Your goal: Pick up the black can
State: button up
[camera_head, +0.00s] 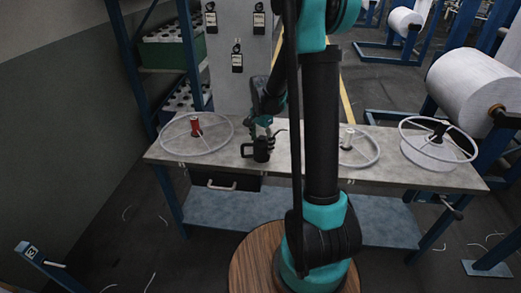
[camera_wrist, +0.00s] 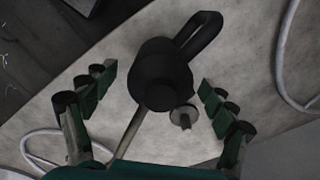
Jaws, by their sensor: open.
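The black can (camera_head: 262,150) stands upright on the grey table, left of its middle. It has a loop handle on its left side and a thin spout on its right in the head view. In the wrist view the can (camera_wrist: 160,72) is seen from above, its handle toward the upper right and its thin spout toward the lower left. My gripper (camera_head: 262,126) is directly above the can, pointing down. In the wrist view my gripper (camera_wrist: 157,95) is open, with one finger on each side of the can and gaps between. I cannot tell its exact height above the can.
A white ring with a red spool (camera_head: 195,126) lies left of the can. Another ring with a pale spool (camera_head: 347,138) lies right, partly behind my arm. A raised white ring (camera_head: 438,138) stands at the right end. The table (camera_head: 225,158) is bare around the can.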

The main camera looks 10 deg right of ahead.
aim_at(261, 140)
jog(key=shift+a+f, duration=0.1)
jog(key=shift+f, duration=1.45)
jog(key=c, duration=1.5)
jog(key=shift+r, duration=0.1)
notch_tip(261, 140, up, 20)
jog(key=shift+f, duration=0.1)
